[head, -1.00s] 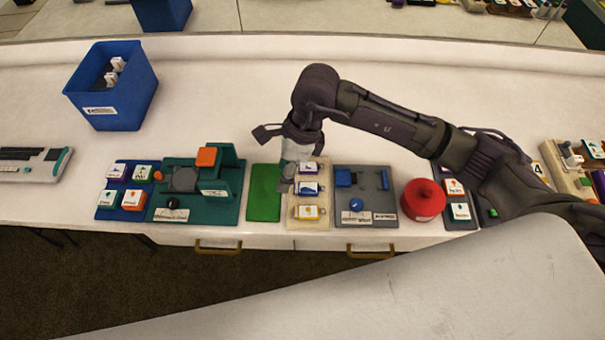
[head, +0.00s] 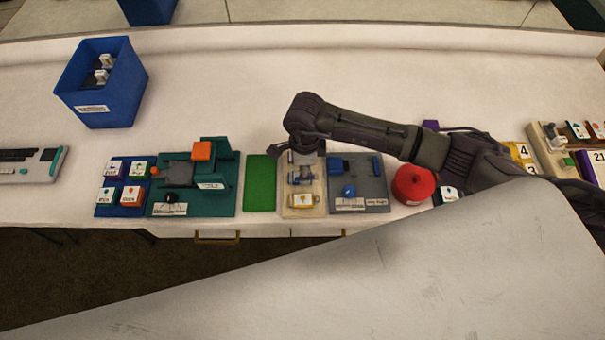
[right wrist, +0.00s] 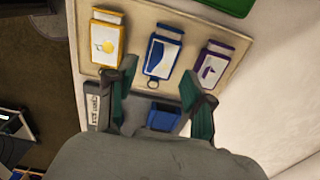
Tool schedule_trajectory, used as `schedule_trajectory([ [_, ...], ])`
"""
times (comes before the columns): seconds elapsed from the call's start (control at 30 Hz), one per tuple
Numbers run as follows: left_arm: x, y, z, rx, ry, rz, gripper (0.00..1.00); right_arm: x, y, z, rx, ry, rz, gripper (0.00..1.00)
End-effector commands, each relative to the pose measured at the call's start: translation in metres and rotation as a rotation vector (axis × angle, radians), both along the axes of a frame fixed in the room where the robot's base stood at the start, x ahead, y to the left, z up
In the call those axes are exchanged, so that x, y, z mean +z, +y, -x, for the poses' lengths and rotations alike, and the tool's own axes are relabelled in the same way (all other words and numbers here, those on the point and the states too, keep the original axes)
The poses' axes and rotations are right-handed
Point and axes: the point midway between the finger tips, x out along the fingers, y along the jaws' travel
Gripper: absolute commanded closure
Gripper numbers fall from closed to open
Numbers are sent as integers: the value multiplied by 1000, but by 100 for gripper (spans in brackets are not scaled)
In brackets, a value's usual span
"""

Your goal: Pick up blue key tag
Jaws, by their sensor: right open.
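The blue key tag (right wrist: 162,57) lies on a beige board (right wrist: 142,17) between a yellow tag (right wrist: 105,38) and a purple tag (right wrist: 212,62) in the right wrist view. Its ring points toward my gripper. My right gripper (right wrist: 165,92) is open, with its two green-lined fingers spread on either side of the blue tag's ring end. The yellow tag (head: 303,200) shows at the board's front. My left gripper is out of view.
A green mat (head: 261,184) lies left of the beige board, and a grey board with blue parts (head: 375,190) lies right of it. A red round container (head: 412,185) stands farther right. A blue bin (head: 97,108) stands back left. The table behind the boards is mostly clear.

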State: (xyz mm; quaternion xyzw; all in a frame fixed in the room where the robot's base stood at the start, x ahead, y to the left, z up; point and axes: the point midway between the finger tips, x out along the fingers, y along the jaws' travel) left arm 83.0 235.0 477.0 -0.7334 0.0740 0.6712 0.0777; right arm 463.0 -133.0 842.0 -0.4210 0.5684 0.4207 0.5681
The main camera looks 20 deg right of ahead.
Motion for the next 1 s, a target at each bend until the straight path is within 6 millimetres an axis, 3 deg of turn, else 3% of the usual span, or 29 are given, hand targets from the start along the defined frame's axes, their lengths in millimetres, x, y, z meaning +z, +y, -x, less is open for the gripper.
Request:
schedule_trajectory([
  [0.03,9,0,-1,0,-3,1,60,-4,0,3,-3,6,1,48],
  [0.2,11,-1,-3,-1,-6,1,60,-25,0,1,-2,2,-1,48],
  [0.47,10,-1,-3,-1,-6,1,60,-29,0,1,-1,0,-1,48],
  [0.7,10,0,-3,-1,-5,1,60,-29,0,1,-1,0,-1,86],
  [1.0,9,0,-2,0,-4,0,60,-27,0,0,-1,0,-1,88],
])
